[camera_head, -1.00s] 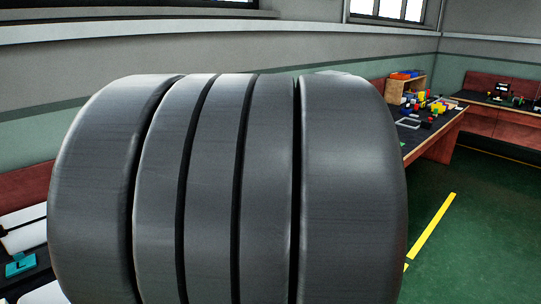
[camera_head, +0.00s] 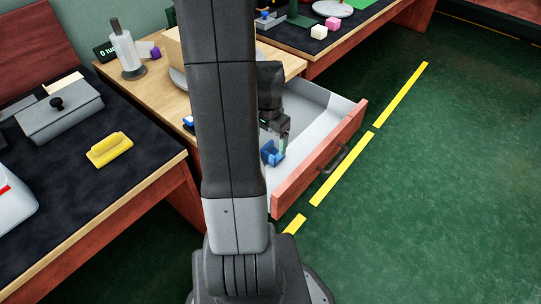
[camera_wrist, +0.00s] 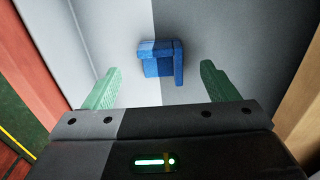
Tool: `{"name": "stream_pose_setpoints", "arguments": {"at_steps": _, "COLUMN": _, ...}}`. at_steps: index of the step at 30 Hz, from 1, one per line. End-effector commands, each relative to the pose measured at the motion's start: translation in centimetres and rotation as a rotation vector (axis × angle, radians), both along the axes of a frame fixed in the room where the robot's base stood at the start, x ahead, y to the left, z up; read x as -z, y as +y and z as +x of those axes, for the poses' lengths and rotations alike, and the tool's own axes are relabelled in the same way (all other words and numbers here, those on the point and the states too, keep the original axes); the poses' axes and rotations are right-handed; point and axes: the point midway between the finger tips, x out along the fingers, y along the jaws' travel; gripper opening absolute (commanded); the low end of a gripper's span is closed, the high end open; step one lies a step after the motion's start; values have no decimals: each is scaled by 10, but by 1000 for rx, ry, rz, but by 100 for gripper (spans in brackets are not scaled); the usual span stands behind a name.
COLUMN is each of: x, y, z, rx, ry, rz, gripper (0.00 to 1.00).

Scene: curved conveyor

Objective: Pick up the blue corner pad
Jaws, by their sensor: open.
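The blue corner pad (camera_wrist: 160,62) lies on the light grey floor of an open drawer (camera_head: 313,97). In the head view the pad (camera_head: 272,153) shows just right of my arm, near the drawer's front end. My gripper (camera_wrist: 158,85) is open, with its two green fingers apart and nothing between the tips. The pad appears just beyond the fingertips, roughly centred between them in the wrist view. In the head view my gripper (camera_head: 279,145) is inside the drawer area, close to the pad, and my arm hides part of the drawer.
The drawer's red front (camera_head: 320,162) with a dark handle (camera_head: 332,160) stands out over the green floor. A dark bench at left holds a yellow block (camera_head: 109,149) and a grey box (camera_head: 60,110).

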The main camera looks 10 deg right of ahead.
Motion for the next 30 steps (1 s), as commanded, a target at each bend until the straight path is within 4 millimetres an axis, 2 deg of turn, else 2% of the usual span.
{"name": "stream_pose_setpoints", "arguments": {"at_steps": 1, "x": 8, "y": 0, "z": -1, "rx": 0, "ry": 3, "rz": 1, "gripper": 80}}
{"name": "stream_pose_setpoints", "arguments": {"at_steps": 8, "x": 25, "y": 0, "z": 0, "rx": -1, "ry": 3, "rz": 0, "gripper": 80}}
{"name": "stream_pose_setpoints", "arguments": {"at_steps": 15, "x": 61, "y": -2, "z": 2, "rx": -1, "ry": 3, "rz": 0, "gripper": 80}}
{"name": "stream_pose_setpoints", "arguments": {"at_steps": 19, "x": 67, "y": -2, "z": 2, "rx": -1, "ry": 1, "rz": 0, "gripper": 80}}
{"name": "stream_pose_setpoints", "arguments": {"at_steps": 25, "x": 67, "y": -2, "z": 2, "rx": -1, "ry": 0, "rz": 0, "gripper": 80}}
{"name": "stream_pose_setpoints", "arguments": {"at_steps": 26, "x": 67, "y": -2, "z": 2, "rx": -1, "ry": 0, "rz": 0, "gripper": 76}}
{"name": "stream_pose_setpoints", "arguments": {"at_steps": 30, "x": 67, "y": -2, "z": 2, "rx": -1, "ry": 0, "rz": 0, "gripper": 49}}
